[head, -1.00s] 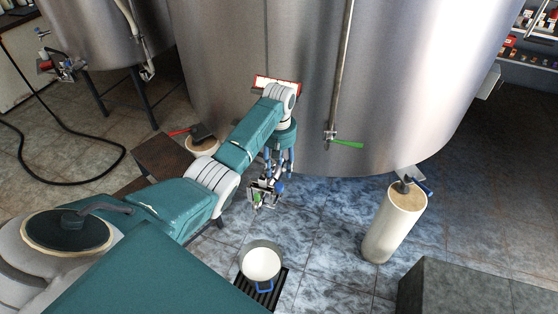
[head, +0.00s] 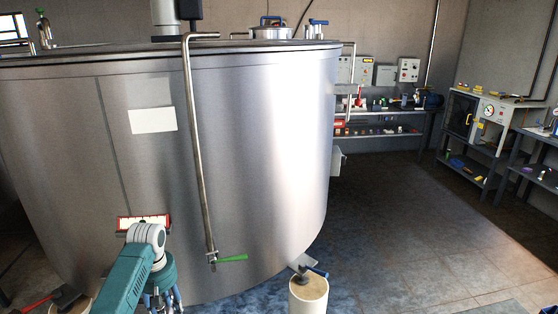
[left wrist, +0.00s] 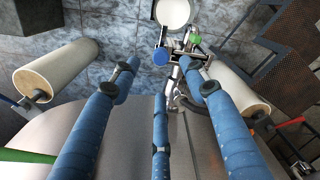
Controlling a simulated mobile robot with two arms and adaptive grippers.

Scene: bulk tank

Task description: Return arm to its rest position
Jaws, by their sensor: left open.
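My left arm (head: 128,278) comes in at the lower left of the head view, in front of the steel tank (head: 255,140). My left gripper (head: 163,300) hangs below its wrist at the bottom edge, with the fingertips cut off. In the left wrist view, the blue fingers of this gripper (left wrist: 157,75) are spread apart, with nothing between them. A metal valve fitting (left wrist: 178,50) with a blue and a green part shows just past the fingertips. A white round vessel (left wrist: 174,10) is beyond it. My right gripper is not in view.
A pale cylinder (head: 308,294) stands at the tank's lower right. A pipe with a green-handled valve (head: 230,258) runs down the tank front. A red-edged label (head: 144,222) is on the tank behind my wrist. The floor (head: 400,235) to the right is open up to the benches.

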